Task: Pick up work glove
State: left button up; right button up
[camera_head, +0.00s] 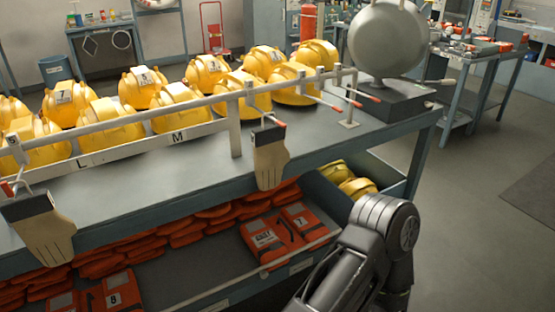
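Two cream work gloves with dark cuffs hang at the front of the workbench, fingers down. One work glove (270,160) hangs near the middle, below a rail hook with a red tip. The other work glove (44,232) hangs at the left edge, also below a hook. Part of my dark arm shows at the lower right, below and to the right of the middle glove and apart from it. Neither of my grippers shows.
A grey workbench (200,176) carries a white rail (120,117) with red-tipped hooks. Several yellow helmets (141,87) stand behind it. A round grey device (388,40) stands at the bench's right end. Orange packs (285,232) fill the lower shelf. Open floor (460,210) lies right.

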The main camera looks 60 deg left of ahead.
aim_at(269, 153)
jog(key=k+j, duration=0.25)
jog(key=j, duration=0.15)
jog(key=k+j, duration=0.45)
jog(key=j, duration=0.3)
jog(key=k+j, duration=0.25)
jog(key=j, duration=0.15)
